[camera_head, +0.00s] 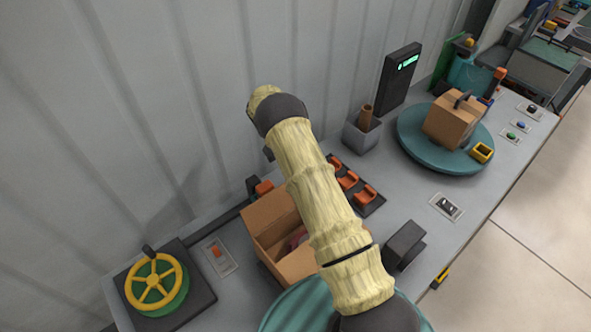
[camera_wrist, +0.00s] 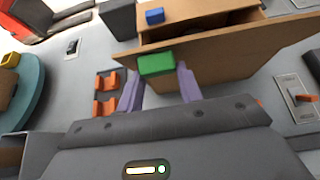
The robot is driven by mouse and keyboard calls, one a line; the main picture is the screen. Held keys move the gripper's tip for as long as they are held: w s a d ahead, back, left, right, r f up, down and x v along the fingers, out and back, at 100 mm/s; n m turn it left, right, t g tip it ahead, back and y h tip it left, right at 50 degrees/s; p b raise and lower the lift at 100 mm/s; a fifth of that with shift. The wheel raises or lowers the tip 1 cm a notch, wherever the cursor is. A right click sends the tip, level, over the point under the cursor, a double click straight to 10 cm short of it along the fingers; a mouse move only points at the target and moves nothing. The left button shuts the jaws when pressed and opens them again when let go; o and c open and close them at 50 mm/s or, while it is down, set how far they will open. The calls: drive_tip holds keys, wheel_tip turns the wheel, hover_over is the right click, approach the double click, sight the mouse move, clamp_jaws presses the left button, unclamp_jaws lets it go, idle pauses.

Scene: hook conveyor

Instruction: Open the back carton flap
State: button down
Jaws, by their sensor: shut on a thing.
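The brown carton (camera_head: 270,225) stands on the grey bench behind my arm in the head view, its top partly open with something reddish inside. In the wrist view, the carton wall (camera_wrist: 225,62) faces my gripper. A green tab (camera_wrist: 157,64) sits at the near upper edge of the carton, between the two purple fingers of my gripper (camera_wrist: 160,88), which is shut on it. A blue tab (camera_wrist: 155,15) is on a brown panel farther across. My arm hides the gripper and part of the carton in the head view. The exact tilt of the back flap is hard to tell.
A corrugated wall (camera_head: 130,120) rises close behind the bench. Orange hooks (camera_head: 348,180) sit right of the carton, an orange switch (camera_head: 217,252) and a yellow handwheel (camera_head: 157,283) left. A teal turntable (camera_head: 415,140) with another carton (camera_head: 450,118) is farther right.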

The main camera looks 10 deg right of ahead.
drive_tip(key=shift+s+f, duration=0.15)
drive_tip(key=shift+f, duration=0.2)
drive_tip(key=c, duration=0.9)
unclamp_jaws()
drive_tip(key=shift+r, duration=0.2)
wheel_tip(320, 180, up, 10)
drive_tip(key=b, duration=0.3)
drive_tip(key=shift+s+d+t+y, duration=0.4)
drive_tip(key=shift+s+d+t, duration=0.15)
drive_tip(key=shift+s+t, duration=0.05)
drive_tip(key=s+m+t+y, duration=0.1)
drive_tip(key=s+t, duration=0.3)
drive_tip(key=s, duration=0.1)
drive_tip(key=s+m+t+y, duration=0.2)
drive_tip(key=s+t, duration=0.2)
drive_tip(key=s, duration=0.2)
drive_tip(key=s+m+t+y, duration=0.1)
drive_tip(key=s+m+t, duration=0.1)
drive_tip(key=s+t, duration=0.2)
drive_tip(key=shift+s+r+y, duration=0.2)
drive_tip(key=shift+s+y, duration=0.1)
drive_tip(key=shift+s, duration=0.65)
